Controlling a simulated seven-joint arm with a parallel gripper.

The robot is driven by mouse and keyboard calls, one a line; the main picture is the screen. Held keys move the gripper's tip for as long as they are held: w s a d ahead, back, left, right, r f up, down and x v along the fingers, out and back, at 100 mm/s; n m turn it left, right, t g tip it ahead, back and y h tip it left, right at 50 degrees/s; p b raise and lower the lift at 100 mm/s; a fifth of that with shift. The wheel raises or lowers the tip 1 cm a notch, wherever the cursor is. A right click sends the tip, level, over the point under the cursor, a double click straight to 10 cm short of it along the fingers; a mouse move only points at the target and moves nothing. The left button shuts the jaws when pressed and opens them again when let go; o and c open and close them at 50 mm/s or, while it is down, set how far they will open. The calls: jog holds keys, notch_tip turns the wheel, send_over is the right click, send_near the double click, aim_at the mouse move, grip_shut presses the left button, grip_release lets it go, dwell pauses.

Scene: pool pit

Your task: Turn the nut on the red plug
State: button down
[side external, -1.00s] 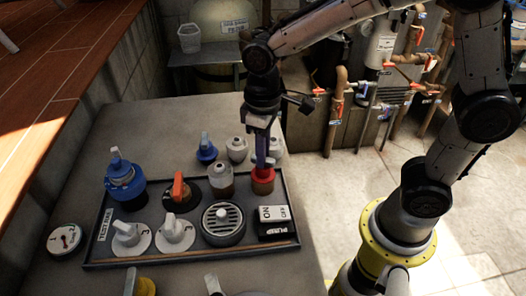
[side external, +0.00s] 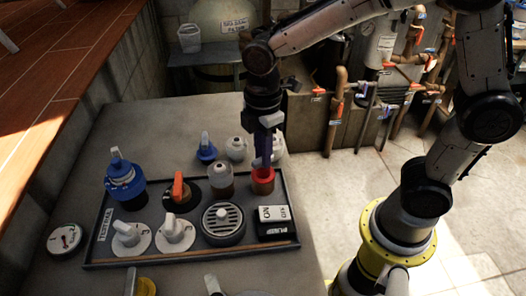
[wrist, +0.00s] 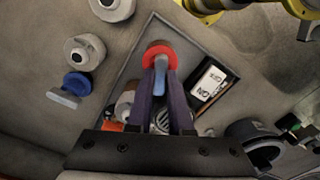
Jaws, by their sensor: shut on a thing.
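The red plug (side external: 263,175) has a red ring on a brown-red base and stands upright at the back right corner of the dark tray (side external: 106,226). Its red ring (wrist: 159,49) shows at the fingertips in the wrist view. My gripper (side external: 262,163) points down onto the plug from above. In the wrist view my gripper (wrist: 160,62) has its two fingers closed on a blue-grey upright tab (wrist: 161,73) on top of the red plug. The fingers hide part of the ring and tab.
On the tray stand a blue-capped plug (side external: 124,182), an orange-handled valve (side external: 179,189), a clear-domed fitting (side external: 221,178), a round grille (side external: 223,222) and an ON/OFF pump switch (side external: 275,222). Several loose fittings stand behind the tray, including a blue one (side external: 206,149).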

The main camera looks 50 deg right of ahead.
jog(key=n, duration=0.6)
jog(key=shift+n, duration=0.3)
jog(key=n, duration=0.5)
dwell(0.4)
jog(key=c, duration=0.8)
grip_release()
notch_tip(320, 180, up, 14)
jog(key=shift+d, duration=0.1)
